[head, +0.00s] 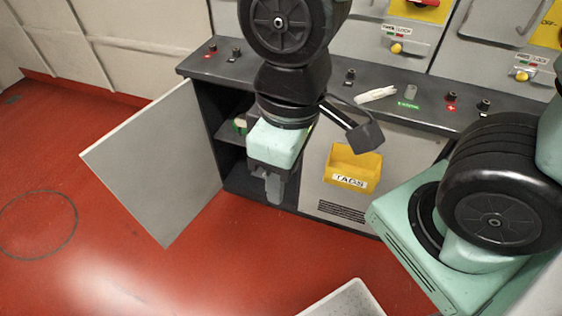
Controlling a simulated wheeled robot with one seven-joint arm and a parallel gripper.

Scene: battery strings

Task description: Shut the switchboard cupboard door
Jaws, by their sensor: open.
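The switchboard cupboard door (160,165) is a flat light-grey panel standing wide open to the left of the cupboard. Its hinge side meets the left end of the dark cupboard (212,122). The cupboard's inside shows a shelf with a small green and pale item on it, partly hidden by my arm. My gripper (274,190) points down in front of the cupboard opening, to the right of the door and apart from it. Its fingers are seen small and at an angle, with nothing visible between them; it is open.
A yellow TAGS bin (352,167) hangs on the grey front panel right of my gripper. A dark worktop (330,92) with terminals runs above. A pale container (345,300) stands on the red floor (110,235) at the bottom. The floor around the door is clear.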

